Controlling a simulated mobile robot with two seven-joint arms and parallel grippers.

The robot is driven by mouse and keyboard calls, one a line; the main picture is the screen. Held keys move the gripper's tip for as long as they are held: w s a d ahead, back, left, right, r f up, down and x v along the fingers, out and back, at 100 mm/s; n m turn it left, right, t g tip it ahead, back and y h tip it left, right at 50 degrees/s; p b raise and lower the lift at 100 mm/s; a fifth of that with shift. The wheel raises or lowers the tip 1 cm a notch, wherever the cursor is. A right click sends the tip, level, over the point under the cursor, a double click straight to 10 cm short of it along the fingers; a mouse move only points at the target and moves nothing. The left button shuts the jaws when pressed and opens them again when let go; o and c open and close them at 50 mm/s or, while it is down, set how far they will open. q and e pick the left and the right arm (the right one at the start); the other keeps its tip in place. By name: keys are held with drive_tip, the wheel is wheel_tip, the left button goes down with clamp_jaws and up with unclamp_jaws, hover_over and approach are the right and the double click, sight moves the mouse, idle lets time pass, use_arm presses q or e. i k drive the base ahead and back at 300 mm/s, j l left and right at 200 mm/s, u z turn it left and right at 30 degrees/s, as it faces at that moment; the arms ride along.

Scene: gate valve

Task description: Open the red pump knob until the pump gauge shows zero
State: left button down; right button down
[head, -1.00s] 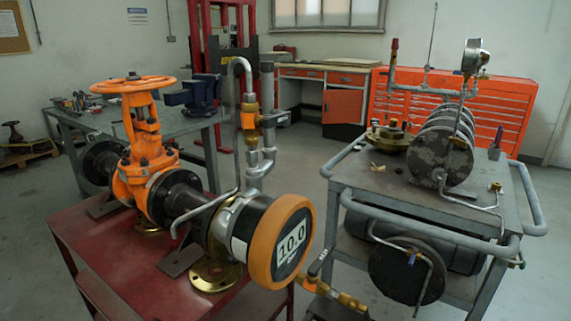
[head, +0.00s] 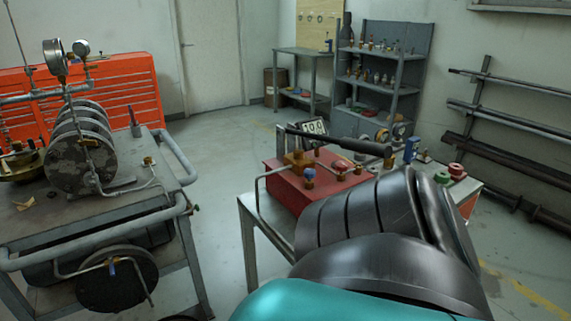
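The red pump (head: 284,190) sits on a grey table in the middle of the head view. Its red knob (head: 341,166) is on top, towards the right, and a blue knob (head: 309,175) is to its left. The pump gauge (head: 314,128) stands behind and reads about 10.0. A long black handle (head: 335,140) spans the pump above the knobs. A dark ribbed arm link of mine with a teal part covers the pump's front right. Neither gripper shows.
The table (head: 247,222) also bears a blue item (head: 411,149) and red and green parts (head: 456,171) on the right. A grey cart (head: 150,212) with a ribbed cylinder assembly stands at left. Floor is clear between cart and table. Shelves (head: 376,92) stand behind.

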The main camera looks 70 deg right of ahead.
sight(341, 166)
drive_tip(key=z, duration=2.65)
